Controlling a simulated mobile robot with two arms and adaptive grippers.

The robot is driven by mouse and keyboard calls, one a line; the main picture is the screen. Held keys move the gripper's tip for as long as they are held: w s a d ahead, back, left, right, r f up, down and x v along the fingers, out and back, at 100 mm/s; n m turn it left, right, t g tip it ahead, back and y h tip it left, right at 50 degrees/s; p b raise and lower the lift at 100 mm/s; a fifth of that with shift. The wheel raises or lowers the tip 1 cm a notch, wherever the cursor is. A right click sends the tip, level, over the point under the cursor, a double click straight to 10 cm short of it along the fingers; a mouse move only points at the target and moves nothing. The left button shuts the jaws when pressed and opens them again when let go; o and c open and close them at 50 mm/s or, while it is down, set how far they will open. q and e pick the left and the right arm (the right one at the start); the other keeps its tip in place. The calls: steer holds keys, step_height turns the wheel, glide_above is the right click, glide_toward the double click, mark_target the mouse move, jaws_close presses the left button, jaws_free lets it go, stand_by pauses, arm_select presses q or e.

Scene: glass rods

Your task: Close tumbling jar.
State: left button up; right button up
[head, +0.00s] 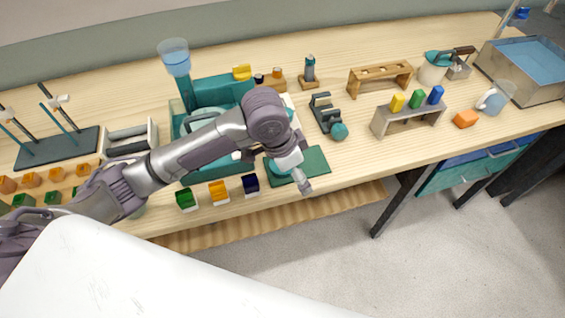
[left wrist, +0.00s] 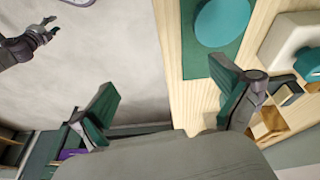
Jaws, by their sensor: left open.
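A round teal disc, perhaps the lid or top of the tumbling jar, lies on a dark green mat (head: 316,160) at the bench's front edge. In the head view my left arm partly covers it. In the left wrist view the disc (left wrist: 222,22) is seen from above, and I cannot tell whether a jar is under it. My left gripper (head: 304,185) hangs at the front edge of the mat. Its two fingers are wide apart and empty in the left wrist view (left wrist: 168,105), off to one side of the disc. My right gripper (left wrist: 42,36) shows small over the floor, too small to read.
A dark roller stand (head: 322,112) with a teal round end stands behind the mat. Green, orange and dark blue blocks (head: 218,192) stand left of it. A grey rack (head: 408,118) with coloured blocks is to the right. Bare bench lies between mat and rack.

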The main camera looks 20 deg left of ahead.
arm_select(q)
step_height(320, 180, up, 7)
steer(key=y, duration=0.2)
glide_above(274, 168)
steer(key=shift+w+a+f+n+g, duration=0.1)
steer(key=shift+w+a+n+g, duration=0.05)
steer(key=shift+w+n+g, duration=0.25)
steer(key=f, duration=0.5)
steer(key=d+f+p, duration=0.1)
steer(key=f, duration=0.2)
steer(key=shift+w+f, duration=0.3)
steer(key=shift+f, duration=0.4)
steer(key=f, duration=0.1)
steer(key=f+p, duration=0.1)
steer(key=f, duration=0.2)
steer(key=shift+w+d+f, duration=0.2)
steer(key=shift+d, duration=0.2)
